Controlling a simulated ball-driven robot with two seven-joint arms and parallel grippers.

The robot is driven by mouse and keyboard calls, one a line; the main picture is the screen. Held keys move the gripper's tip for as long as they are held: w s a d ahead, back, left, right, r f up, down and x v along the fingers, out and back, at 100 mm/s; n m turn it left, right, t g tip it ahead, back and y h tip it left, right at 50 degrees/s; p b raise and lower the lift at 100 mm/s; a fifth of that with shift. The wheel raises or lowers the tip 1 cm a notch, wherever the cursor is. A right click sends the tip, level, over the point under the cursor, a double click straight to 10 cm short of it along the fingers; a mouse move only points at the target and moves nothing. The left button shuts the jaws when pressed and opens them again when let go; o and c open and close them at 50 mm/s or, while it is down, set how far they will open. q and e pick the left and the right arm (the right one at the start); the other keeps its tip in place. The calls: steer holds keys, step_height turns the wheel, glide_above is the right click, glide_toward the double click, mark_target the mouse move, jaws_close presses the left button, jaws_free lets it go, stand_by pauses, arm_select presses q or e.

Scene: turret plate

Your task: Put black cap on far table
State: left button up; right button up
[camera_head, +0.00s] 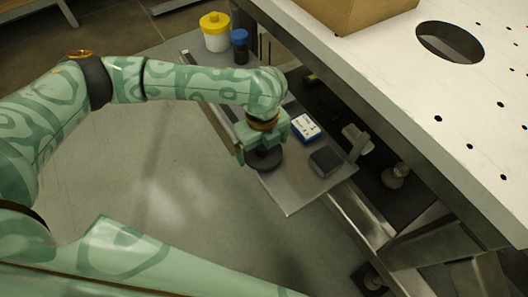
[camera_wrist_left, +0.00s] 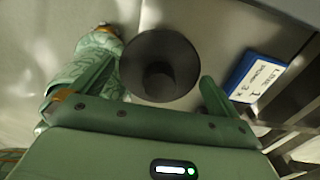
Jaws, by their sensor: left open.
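The black cap (camera_head: 266,161) is a dark round disc lying on a grey metal shelf (camera_head: 300,194), near its left edge. My right gripper is not in view. Which surface is the far table is unclear.
A blue and white labelled box (camera_head: 306,127) and a dark grey block (camera_head: 326,161) lie right of the cap. A yellow-lidded white tub (camera_head: 215,32) and a blue-capped dark bottle (camera_head: 240,46) stand farther back. A white holed table (camera_head: 440,90) rises at right, bearing a cardboard box (camera_head: 355,12).

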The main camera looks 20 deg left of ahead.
arm_select(q)
steer(key=shift+r, duration=0.2)
steer(key=shift+c, duration=0.7)
steer(key=c, duration=0.9)
steer(key=shift+o, duration=0.2)
